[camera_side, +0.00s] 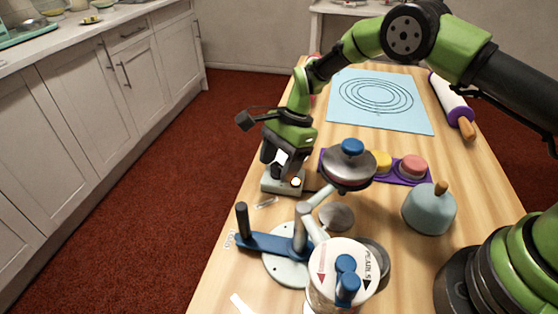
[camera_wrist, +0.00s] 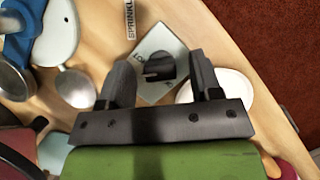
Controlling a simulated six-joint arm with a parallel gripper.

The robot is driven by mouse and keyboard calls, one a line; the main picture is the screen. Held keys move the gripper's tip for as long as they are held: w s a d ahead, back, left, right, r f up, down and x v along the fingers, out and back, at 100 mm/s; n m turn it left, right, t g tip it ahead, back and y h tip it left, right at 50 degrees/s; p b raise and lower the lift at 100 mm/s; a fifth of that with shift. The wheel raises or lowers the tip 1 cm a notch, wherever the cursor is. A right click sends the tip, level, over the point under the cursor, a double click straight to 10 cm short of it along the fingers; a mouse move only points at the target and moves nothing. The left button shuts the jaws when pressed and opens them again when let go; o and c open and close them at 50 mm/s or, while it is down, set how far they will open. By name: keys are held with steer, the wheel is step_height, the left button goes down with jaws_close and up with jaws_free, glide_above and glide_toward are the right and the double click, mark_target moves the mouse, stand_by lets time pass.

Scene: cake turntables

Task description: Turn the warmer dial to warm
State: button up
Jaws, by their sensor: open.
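The warmer is a small pale grey-green box (camera_side: 283,185) near the left edge of the table in the side view, with a small glowing light on it. In the wrist view its top plate (camera_wrist: 157,38) carries a black dial (camera_wrist: 160,66) with a pale pointer line and partly readable lettering at its left. My gripper (camera_side: 286,166) points down over the warmer. In the wrist view my gripper (camera_wrist: 160,78) is open, with one finger on each side of the dial and visible gaps between. I cannot tell whether the fingertips are level with the knob.
A blue-armed stand (camera_side: 270,243) and a jar with a white lid (camera_side: 335,262) stand nearer the camera. A grey dome (camera_side: 428,210), blue mat (camera_side: 420,112) and rolling pin (camera_side: 449,100) lie further right.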

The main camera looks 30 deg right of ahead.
steer(key=shift+c, duration=0.2)
steer(key=c, duration=0.9)
steer(key=shift+n, duration=0.4)
steer(key=n+g, duration=0.1)
steer(key=n, duration=0.2)
steer(key=shift+w+h, duration=0.1)
steer(key=shift+h, duration=0.2)
steer(key=shift+a+n+g, duration=0.1)
steer(key=shift+n+g, duration=0.5)
steer(key=shift+n, duration=0.9)
steer(key=shift+n+h, duration=0.3)
steer(key=shift+n, duration=0.1)
steer(key=o, duration=0.9)
